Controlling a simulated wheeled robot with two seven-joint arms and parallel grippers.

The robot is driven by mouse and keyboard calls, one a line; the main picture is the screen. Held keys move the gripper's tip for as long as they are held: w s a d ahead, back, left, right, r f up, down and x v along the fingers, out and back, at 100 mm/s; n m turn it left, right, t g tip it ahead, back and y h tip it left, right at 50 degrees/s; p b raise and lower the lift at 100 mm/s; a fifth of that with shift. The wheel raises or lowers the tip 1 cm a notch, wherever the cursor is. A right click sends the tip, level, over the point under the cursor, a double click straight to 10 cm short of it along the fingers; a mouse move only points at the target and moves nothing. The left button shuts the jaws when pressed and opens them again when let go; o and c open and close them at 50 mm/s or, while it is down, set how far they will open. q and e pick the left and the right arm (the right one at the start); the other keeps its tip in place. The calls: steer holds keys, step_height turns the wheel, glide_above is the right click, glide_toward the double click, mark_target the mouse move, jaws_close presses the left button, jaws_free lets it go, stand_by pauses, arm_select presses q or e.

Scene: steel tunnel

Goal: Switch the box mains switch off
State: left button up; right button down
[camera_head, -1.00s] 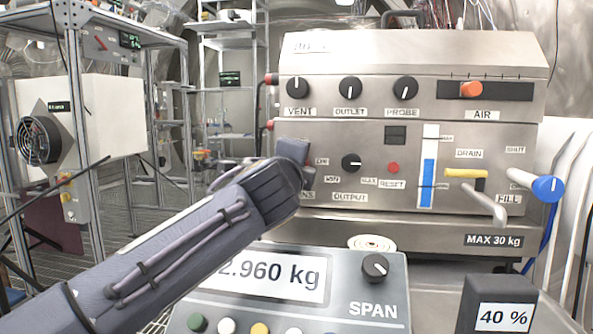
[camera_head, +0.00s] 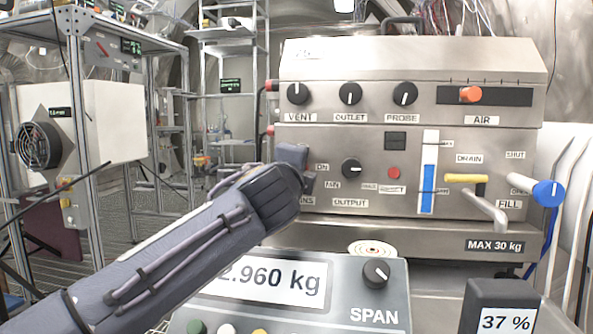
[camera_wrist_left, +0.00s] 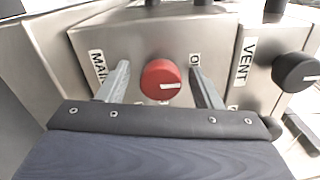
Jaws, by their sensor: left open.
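The mains switch is a red round knob (camera_wrist_left: 160,79) with a white pointer mark that points right in the left wrist view. It sits on the steel box (camera_head: 410,75), beside a partly covered MAINS label. My left gripper (camera_wrist_left: 160,86) is open, with one finger on each side of the knob. Small gaps show between the fingers and the knob; I cannot tell how deep the fingers reach. In the head view my left gripper (camera_head: 293,158) is at the box's lower left front and hides the knob. My right gripper is not in view.
The VENT knob (camera_wrist_left: 296,71) is close on the right in the wrist view. A yellow DRAIN lever (camera_head: 466,178) and a blue-ended FILL lever (camera_head: 547,191) stick out at the right. A scale panel (camera_head: 375,300) stands in front, below my forearm.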

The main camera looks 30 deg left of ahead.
arm_select(q)
steer(key=p+v, duration=0.1)
steer(key=v, duration=0.6)
steer(key=shift+s, duration=0.35)
steer(key=shift+d, duration=0.1)
